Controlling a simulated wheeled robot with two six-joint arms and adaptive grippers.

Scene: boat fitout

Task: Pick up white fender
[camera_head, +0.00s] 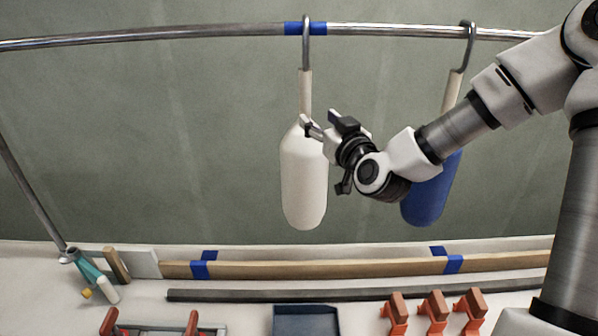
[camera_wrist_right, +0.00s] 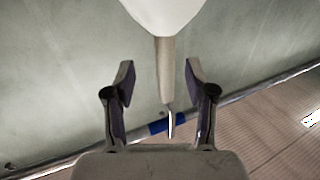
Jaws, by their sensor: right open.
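The white fender (camera_head: 304,180) hangs upright from a metal hook on the rail, at a blue tape band, in the head view. In the right wrist view its white body (camera_wrist_right: 163,12) is at the top, and its beige neck (camera_wrist_right: 166,70) runs between my fingers. My right gripper (camera_head: 308,127) is at the fender's shoulder, just below the neck. In the right wrist view the gripper (camera_wrist_right: 160,80) is open, with one finger on each side of the neck and gaps visible. My left gripper is not in view.
A blue fender (camera_head: 428,200) hangs to the right, partly behind my right arm. The metal rail (camera_head: 200,33) runs across the top. Below are a wooden strip (camera_head: 350,267), a dark tray (camera_head: 305,320), orange clamps (camera_head: 435,308) and a teal tool (camera_head: 88,268).

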